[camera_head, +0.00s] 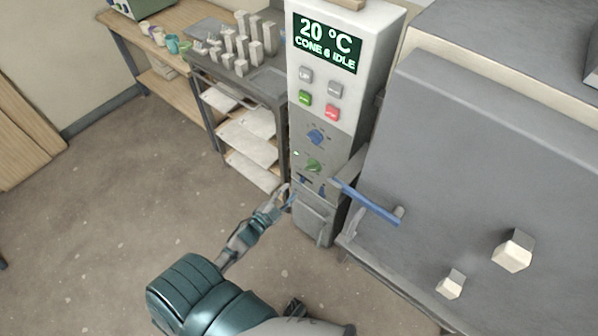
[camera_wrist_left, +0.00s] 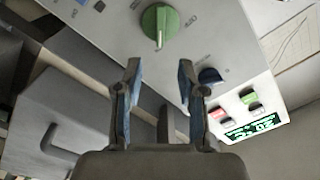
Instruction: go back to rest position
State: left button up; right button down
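My left gripper (camera_head: 286,196) is in front of the lower part of the control column (camera_head: 335,100), low beside its switches. In the left wrist view the gripper (camera_wrist_left: 160,78) is open, with its two blue-padded fingers apart and nothing held between them. The green knob (camera_wrist_left: 160,24) is just beyond the fingertips, and the blue knob (camera_wrist_left: 210,76) is to the right. In the head view the green knob (camera_head: 313,165) is below the blue knob (camera_head: 317,137). The display (camera_head: 326,44) reads "20 °C CONE 6 IDLE". My right gripper is not in view.
The grey kiln (camera_head: 480,150) with its blue-handled lever (camera_head: 368,203) stands right of the column. A dark rack (camera_head: 246,100) with pale blocks on top and white shelves stands left. A wooden bench (camera_head: 150,45) stands behind. The floor (camera_head: 110,190) at left is clear.

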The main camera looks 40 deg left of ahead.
pick_arm(q)
jog(key=s+d+f+n+g+y, duration=0.1)
jog(key=s+d+f+n+g, duration=0.2)
jog(key=f, duration=0.5)
jog(key=s+d+f+n+g, duration=0.1)
jog(key=s+f+g, duration=0.2)
jog(key=s+f, duration=0.35)
jog(key=s+d+f+n+g+y, duration=0.1)
jog(key=s+d+f+g, duration=0.15)
jog(key=f, duration=0.65)
jog(key=s+d+f+n+g, duration=0.1)
jog(key=s+d+f+g, duration=0.3)
jog(key=s, duration=0.5)
jog(key=s+d+f+n+g, duration=0.1)
jog(key=s+d+f+g, duration=0.3)
jog(key=s+f, duration=0.3)
jog(key=s, duration=0.2)
jog(key=shift+s+f+n+h, duration=0.2)
jog(key=shift+s+n+h, duration=0.1)
jog(key=shift+s+n, duration=0.1)
